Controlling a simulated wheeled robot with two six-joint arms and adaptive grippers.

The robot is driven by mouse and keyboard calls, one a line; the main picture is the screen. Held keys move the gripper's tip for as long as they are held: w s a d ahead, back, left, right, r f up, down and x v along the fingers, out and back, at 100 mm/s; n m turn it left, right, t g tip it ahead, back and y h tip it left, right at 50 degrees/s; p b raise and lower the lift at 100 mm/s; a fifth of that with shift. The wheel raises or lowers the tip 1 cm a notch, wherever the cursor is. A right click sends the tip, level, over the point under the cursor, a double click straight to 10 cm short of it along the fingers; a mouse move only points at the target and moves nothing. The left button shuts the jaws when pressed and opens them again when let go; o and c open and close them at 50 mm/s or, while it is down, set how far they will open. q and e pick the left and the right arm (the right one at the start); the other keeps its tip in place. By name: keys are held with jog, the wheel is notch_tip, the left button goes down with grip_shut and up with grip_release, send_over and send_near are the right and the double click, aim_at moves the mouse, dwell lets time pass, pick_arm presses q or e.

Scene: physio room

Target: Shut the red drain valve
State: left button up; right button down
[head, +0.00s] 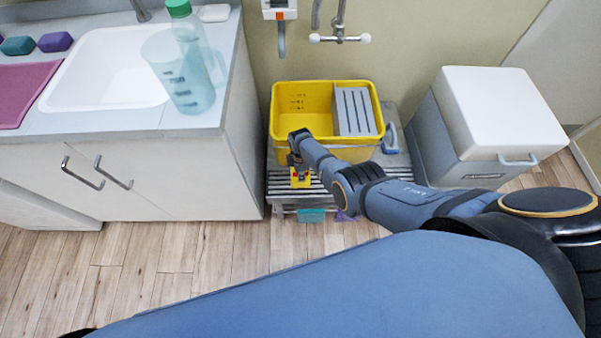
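A yellow tub (301,116) stands on a slatted grey bench against the wall. Low at its front left is a small yellow fitting with a red part (300,178), which looks like the drain valve. My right gripper (296,167) is right at this fitting, reaching down in front of the tub. The gripper partly hides the fitting, and they are too small to tell whether they touch or whether the fingers are open or shut. The valve's handle position cannot be made out. My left gripper is out of view.
A grey insert (353,111) sits in the tub's right side. A white-lidded grey bin (484,130) stands to the right. The sink cabinet (190,178) is close on the left, with a jug (183,75) on top. Open wood floor (150,245) lies in front.

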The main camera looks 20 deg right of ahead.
dwell(0.4)
jog(key=c, duration=1.3)
grip_release()
jog(key=shift+o, duration=0.2)
jog(key=shift+w+r, duration=0.1)
jog(key=shift+r, duration=0.35)
notch_tip(320, 180, up, 11)
